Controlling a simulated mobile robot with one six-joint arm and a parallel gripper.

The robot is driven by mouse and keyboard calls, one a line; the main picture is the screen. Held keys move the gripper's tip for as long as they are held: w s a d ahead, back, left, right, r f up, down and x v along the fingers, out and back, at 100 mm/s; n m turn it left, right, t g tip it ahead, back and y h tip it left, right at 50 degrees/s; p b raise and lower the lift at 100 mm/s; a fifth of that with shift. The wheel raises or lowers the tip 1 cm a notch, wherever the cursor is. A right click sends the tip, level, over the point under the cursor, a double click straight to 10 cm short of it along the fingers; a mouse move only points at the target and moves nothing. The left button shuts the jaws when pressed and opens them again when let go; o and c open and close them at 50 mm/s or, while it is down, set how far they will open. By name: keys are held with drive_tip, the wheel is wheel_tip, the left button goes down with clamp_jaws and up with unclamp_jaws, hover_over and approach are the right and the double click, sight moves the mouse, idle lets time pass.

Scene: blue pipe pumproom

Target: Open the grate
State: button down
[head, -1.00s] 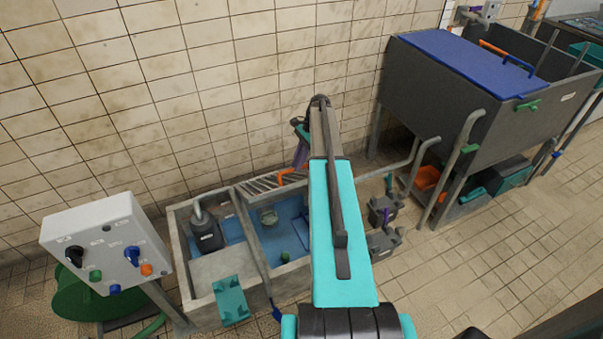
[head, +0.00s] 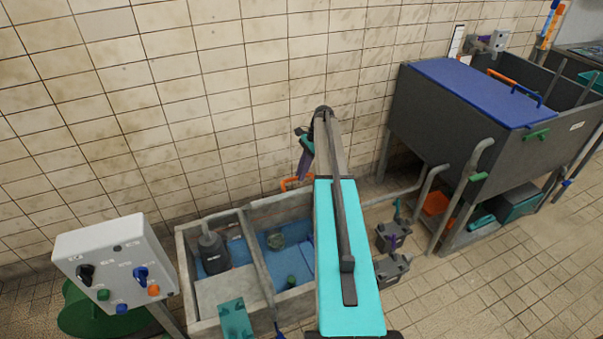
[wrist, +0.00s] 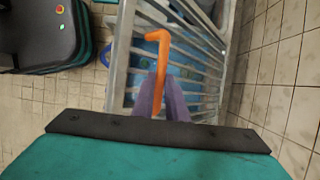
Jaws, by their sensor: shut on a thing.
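The grate (wrist: 205,65) is a grey slatted panel in the wrist view, with blue showing between its bars. Its orange handle (wrist: 158,50) rises between my purple fingers. My gripper (wrist: 163,95) is shut on this handle. In the head view, my gripper (head: 302,176) is above the back edge of the concrete basin (head: 190,292), close to the tiled wall. The orange handle (head: 288,184) shows beside the fingertips there. The grate's slats cannot be made out in the head view, and my arm covers the basin's right part.
A control box with knobs (head: 112,268) stands left of the basin. A dark pump (head: 213,252) sits in the left compartment. A large dark tank with a blue lid (head: 480,88) stands right, with pipes below. Open tiled floor (head: 500,270) lies at the lower right.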

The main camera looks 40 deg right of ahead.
drive_tip(key=c, duration=1.9)
unclamp_jaws()
drive_tip(key=shift+w+d+f, duration=0.15)
drive_tip(key=shift+w+f, duration=0.2)
drive_tip(key=shift+f, duration=0.15)
drive_tip(key=shift+o, duration=0.7)
drive_tip(key=shift+w+d+f, duration=0.1)
drive_tip(key=shift+f, duration=0.05)
drive_tip(key=shift+r, duration=0.3)
drive_tip(key=b+v, duration=0.2)
drive_tip(key=v, duration=1.1)
drive_tip(key=shift+s+r, duration=0.35)
